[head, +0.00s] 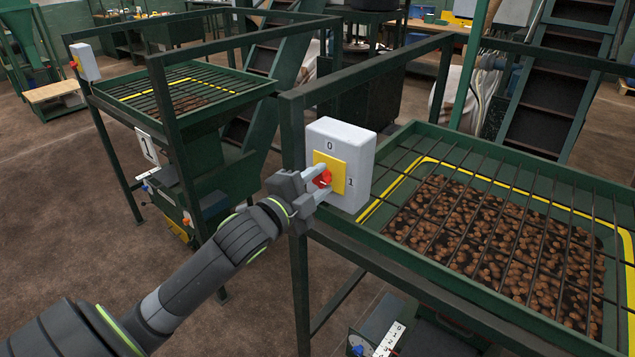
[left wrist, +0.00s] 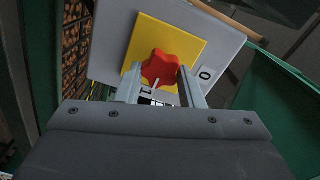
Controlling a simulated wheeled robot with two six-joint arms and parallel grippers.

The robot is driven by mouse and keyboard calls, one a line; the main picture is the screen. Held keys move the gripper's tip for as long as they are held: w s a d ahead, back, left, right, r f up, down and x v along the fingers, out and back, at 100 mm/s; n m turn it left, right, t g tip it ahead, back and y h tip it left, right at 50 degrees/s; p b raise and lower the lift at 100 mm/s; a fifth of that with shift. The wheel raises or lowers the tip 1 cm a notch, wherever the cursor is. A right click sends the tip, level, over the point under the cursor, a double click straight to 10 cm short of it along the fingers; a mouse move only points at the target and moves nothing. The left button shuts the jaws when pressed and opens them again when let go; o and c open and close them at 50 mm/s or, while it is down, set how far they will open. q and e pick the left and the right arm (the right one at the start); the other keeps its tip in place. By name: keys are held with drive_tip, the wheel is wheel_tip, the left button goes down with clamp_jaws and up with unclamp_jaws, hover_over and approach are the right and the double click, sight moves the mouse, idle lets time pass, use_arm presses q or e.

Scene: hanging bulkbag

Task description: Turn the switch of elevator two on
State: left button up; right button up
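A pale grey switch box (head: 348,140) is fixed to the green post of the nearer elevator frame. It has a yellow plate (head: 337,165), a red knob (head: 324,178), a 0 at the top and a 1 at the right. My left gripper (head: 325,183) is at the box with its fingers on either side of the knob. In the left wrist view the red knob (left wrist: 160,67) sits between the fingertips, with narrow gaps; contact is unclear. A light mark on the knob points down toward the 1. My right gripper is not in view.
The nearer green hopper (head: 400,272) has a bar grate over brown lumps. A second hopper (head: 225,84) with a sign reading 1 (head: 147,147) and its own switch box (head: 86,61) stands at the back left. Green frame posts and rails surround the switch. Open floor lies left.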

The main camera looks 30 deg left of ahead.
use_arm(q)
drive_tip(key=o, duration=0.4)
drive_tip(key=shift+o, duration=0.2)
drive_tip(key=shift+s, duration=0.15)
drive_tip(key=shift+s+f, duration=0.1)
drive_tip(key=shift+s, duration=0.2)
drive_tip(key=s+a+p, duration=0.1)
drive_tip(key=s+p, duration=0.4)
drive_tip(key=s, duration=1.1)
drive_tip(key=shift+s+a+p, duration=0.15)
drive_tip(key=shift+s+p, duration=0.15)
drive_tip(key=shift+p, duration=0.1)
